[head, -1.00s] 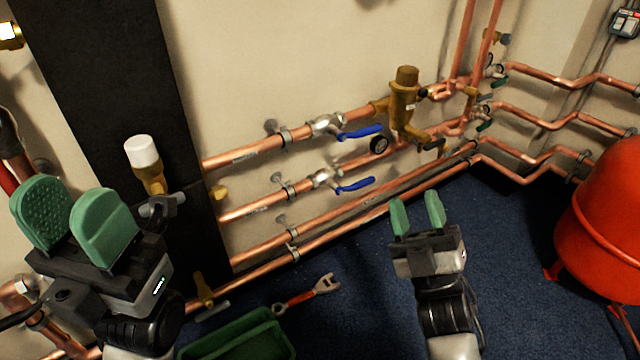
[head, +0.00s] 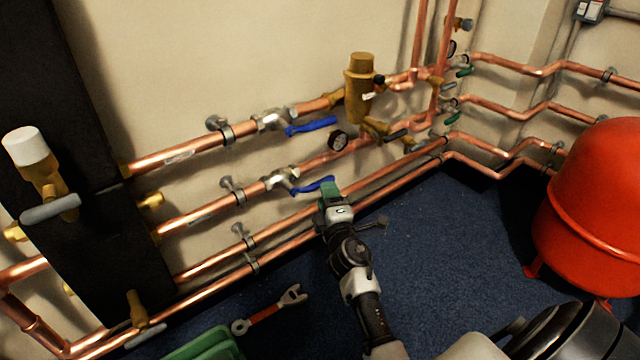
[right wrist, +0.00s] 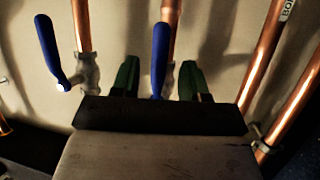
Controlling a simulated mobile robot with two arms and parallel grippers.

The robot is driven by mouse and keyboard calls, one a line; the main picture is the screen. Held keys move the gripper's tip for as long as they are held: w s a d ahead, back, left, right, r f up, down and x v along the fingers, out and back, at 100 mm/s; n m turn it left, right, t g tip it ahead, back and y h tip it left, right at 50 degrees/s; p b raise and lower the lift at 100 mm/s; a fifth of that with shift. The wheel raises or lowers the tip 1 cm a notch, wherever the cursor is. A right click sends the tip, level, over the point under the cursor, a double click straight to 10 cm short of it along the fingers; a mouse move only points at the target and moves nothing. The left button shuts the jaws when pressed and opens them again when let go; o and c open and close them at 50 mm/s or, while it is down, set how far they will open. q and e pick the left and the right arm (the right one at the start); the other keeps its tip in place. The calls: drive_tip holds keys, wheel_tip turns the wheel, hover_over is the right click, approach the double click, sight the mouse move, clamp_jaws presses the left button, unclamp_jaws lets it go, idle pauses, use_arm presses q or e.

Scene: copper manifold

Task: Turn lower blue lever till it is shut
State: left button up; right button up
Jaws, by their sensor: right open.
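The lower blue lever (head: 315,187) sits on a silver valve (head: 281,180) on the second copper pipe. It points right, roughly along the pipe. My right gripper (head: 330,190) is at the lever's free end. In the right wrist view the lower lever (right wrist: 159,60) stands between the two green fingers of the open gripper (right wrist: 156,80), with a gap visible on each side. The upper blue lever (head: 311,126) is on the pipe above and also shows at the left of the right wrist view (right wrist: 45,48). My left gripper is out of view.
A brass fitting (head: 360,90) and a gauge (head: 338,141) are right of the levers. Two more copper pipes run below. A red tank (head: 595,200) stands at right. A wrench (head: 270,309) and green crate (head: 205,346) are on the blue floor.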

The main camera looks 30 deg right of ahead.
sight(323, 180)
drive_tip(key=shift+x, duration=2.35)
drive_tip(key=shift+c, duration=0.2)
clamp_jaws()
